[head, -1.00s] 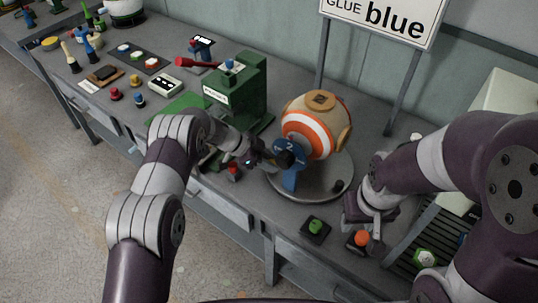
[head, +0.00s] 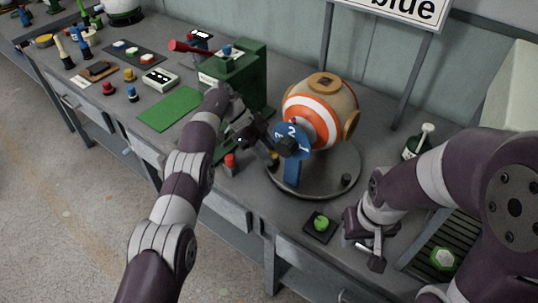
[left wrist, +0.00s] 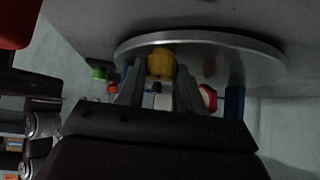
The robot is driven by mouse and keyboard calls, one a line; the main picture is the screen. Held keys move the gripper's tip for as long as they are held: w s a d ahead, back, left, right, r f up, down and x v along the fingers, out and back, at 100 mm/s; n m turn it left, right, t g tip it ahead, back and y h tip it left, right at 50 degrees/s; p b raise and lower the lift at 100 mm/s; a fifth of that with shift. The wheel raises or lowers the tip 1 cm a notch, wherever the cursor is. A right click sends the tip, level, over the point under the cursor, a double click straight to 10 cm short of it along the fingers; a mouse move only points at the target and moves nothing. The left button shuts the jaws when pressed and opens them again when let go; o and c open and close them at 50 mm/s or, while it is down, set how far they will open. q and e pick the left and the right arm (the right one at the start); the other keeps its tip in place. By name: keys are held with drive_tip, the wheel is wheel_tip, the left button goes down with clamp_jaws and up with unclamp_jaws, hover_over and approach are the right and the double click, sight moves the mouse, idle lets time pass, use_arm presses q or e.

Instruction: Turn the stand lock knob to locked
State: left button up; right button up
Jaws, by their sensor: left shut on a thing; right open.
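A round grey stand (head: 325,185) carries an orange, white and tan ball (head: 320,108), with a blue numbered dial (head: 291,140) at its front. My left gripper (head: 268,154) is at the stand's left rim, partly behind the dial. In the left wrist view, a yellow knob (left wrist: 160,62) sits between its two fingers (left wrist: 160,88) under the stand's disc (left wrist: 215,45), and the fingers are shut on it. The knob's lock setting cannot be read. A black knob (head: 347,180) stands on the disc's right side. My right gripper (head: 370,252) is open near the table's front right.
A green press (head: 238,85) with a red lever stands left of the ball. A red button (head: 230,162) is close to my left gripper. A green button (head: 320,223) lies before the stand. A bottle (head: 418,142) and a slatted tray (head: 432,240) are at the right.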

idle(0.3)
use_arm(q)
drive_tip(key=o, duration=1)
drive_tip(key=shift+o, duration=0.2)
drive_tip(key=shift+s+d, duration=0.1)
drive_tip(key=shift+r, duration=0.1)
